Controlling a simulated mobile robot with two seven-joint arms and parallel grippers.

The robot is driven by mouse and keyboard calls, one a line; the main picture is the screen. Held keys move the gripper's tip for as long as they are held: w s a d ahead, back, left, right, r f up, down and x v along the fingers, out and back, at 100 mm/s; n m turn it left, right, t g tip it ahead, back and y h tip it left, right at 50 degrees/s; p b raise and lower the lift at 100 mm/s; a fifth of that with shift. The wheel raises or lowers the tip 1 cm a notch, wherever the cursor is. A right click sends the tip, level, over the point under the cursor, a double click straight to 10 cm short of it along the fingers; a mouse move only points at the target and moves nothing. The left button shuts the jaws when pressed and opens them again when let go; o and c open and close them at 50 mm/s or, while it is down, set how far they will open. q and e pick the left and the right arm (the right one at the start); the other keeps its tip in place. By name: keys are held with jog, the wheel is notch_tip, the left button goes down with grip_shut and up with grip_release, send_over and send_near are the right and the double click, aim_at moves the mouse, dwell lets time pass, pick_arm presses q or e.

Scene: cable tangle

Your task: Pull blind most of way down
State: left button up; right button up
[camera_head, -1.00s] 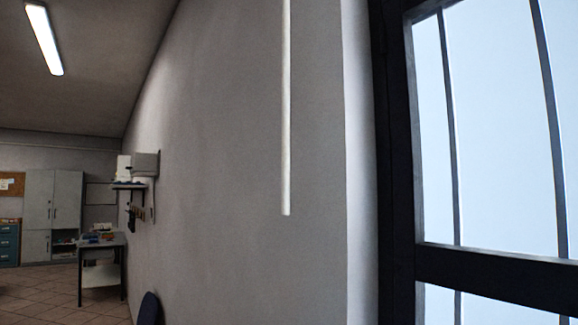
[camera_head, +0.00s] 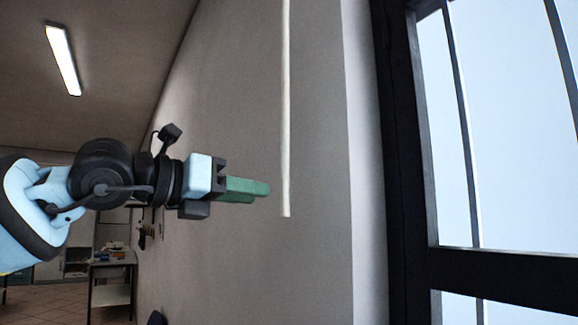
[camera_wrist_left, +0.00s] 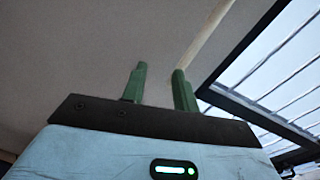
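A thin pale pull cord or rod (camera_head: 286,110) hangs down in front of the grey wall, left of the window, and its lower end shows. My left gripper (camera_head: 260,193) comes in from the left with green fingers pointing right, just left of the lower end of this cord. In the left wrist view the fingers (camera_wrist_left: 160,70) stand apart with nothing between them. There the cord (camera_wrist_left: 207,38) runs up and right from beside the right finger's tip; whether they touch I cannot tell. The blind's fabric cannot be made out. My right gripper is out of view.
The window (camera_head: 452,130) with its dark frame (camera_head: 400,150) and thin bars is at the right. The wall (camera_head: 320,250) around the cord is clear. A table (camera_head: 112,265) stands far back at the left, under a lit ceiling lamp (camera_head: 63,60).

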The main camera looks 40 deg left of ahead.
aim_at(282, 157)
pick_arm(q)
jog(key=s+d+r+m+t+y, duration=0.1)
jog(key=s+d+r+y, duration=0.1)
jog(key=s+d+r, duration=0.3)
jog(key=w, duration=0.7)
jog(key=shift+w+a+r+p, duration=0.1)
jog(key=shift+a+r+p, duration=0.2)
jog(key=shift+r+p, duration=0.05)
jog(key=shift+w+d, duration=0.2)
jog(key=shift+w, duration=0.85)
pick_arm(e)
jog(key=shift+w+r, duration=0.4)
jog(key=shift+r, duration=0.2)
pick_arm(q)
grip_shut()
